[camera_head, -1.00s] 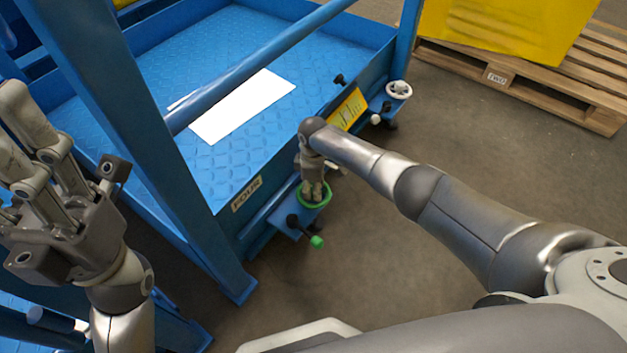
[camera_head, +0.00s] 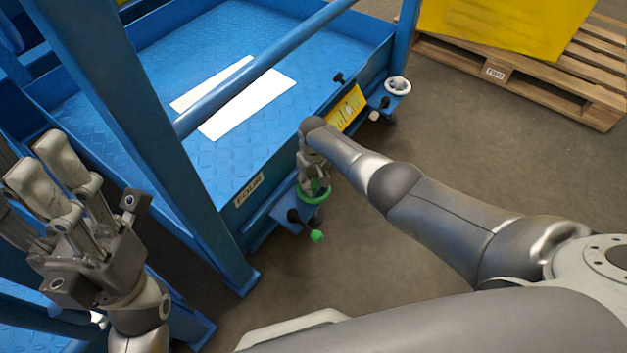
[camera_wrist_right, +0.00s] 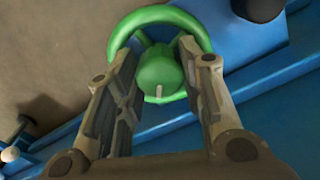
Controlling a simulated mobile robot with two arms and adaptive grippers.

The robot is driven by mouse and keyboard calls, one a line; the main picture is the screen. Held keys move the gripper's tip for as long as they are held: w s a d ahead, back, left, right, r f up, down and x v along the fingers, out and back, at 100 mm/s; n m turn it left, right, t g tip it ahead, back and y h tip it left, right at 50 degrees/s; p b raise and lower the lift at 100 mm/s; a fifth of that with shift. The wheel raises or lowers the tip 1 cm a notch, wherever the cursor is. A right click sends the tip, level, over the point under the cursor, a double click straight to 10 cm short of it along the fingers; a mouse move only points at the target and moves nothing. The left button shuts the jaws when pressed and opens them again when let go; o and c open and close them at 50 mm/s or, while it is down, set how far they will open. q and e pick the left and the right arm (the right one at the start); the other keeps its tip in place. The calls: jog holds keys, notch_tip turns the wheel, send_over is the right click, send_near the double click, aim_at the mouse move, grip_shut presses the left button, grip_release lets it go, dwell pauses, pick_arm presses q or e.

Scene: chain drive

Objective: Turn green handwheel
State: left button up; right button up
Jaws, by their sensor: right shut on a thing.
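The green handwheel (camera_head: 316,197) sits on a small blue bracket at the lower edge of the blue cart. My right gripper (camera_head: 314,186) reaches down onto it from above and is shut on it. In the right wrist view, the fingers (camera_wrist_right: 160,85) lie on both sides of the green hub (camera_wrist_right: 160,68), inside or across the rim (camera_wrist_right: 160,14). The fingers hide part of the rim. My left gripper (camera_head: 45,170) is at the left, empty, its fingers pointing up and apart, away from the wheel.
A black lever with a green knob (camera_head: 317,236) sticks out just below the handwheel. A white handwheel (camera_head: 397,86) is farther along the cart. A blue post (camera_head: 150,140) and rail stand between my arms. A wooden pallet (camera_head: 520,75) is at the upper right. Floor right of the cart is clear.

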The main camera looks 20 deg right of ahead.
aim_at(314, 183)
jog(key=shift+m, duration=0.4)
jog(key=o, duration=1)
jog(key=shift+o, duration=0.2)
jog(key=shift+r, duration=0.15)
notch_tip(314, 183, up, 12)
dwell(0.3)
jog(key=shift+s+f, duration=0.1)
jog(key=shift+f, duration=0.1)
dwell(0.3)
